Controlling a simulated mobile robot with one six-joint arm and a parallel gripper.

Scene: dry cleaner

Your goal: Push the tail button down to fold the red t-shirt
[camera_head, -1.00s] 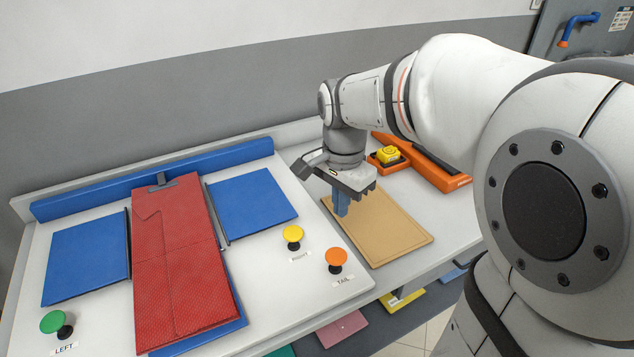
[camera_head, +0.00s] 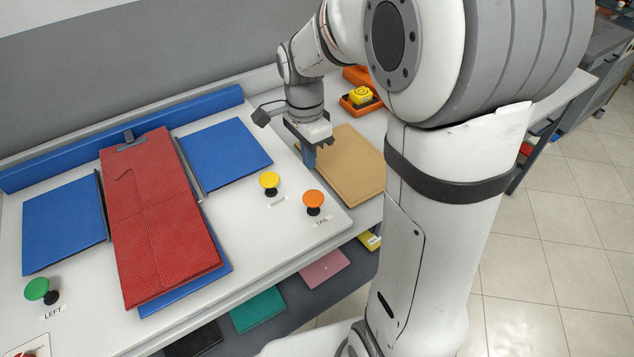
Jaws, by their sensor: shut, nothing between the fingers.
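The red t-shirt (camera_head: 165,235) lies as a long narrow strip on the folding board, its top edge under a dark clip (camera_head: 130,140). Blue side panels (camera_head: 63,225) lie flat on both sides, and a blue panel edge shows beneath the shirt's lower end. The orange tail button (camera_head: 313,199) stands up at the right of the white board, above the label TAIL. My gripper (camera_head: 309,163) is shut and empty, pointing down near the board's right edge. It is behind the tail button, above and apart from it.
A yellow button (camera_head: 269,181) stands left of the tail button, and a green button (camera_head: 37,289) labelled LEFT is at the lower left. A tan board (camera_head: 350,170) lies right of my gripper. An orange tray with a yellow object (camera_head: 361,96) sits behind. Coloured folded pieces lie on a lower shelf.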

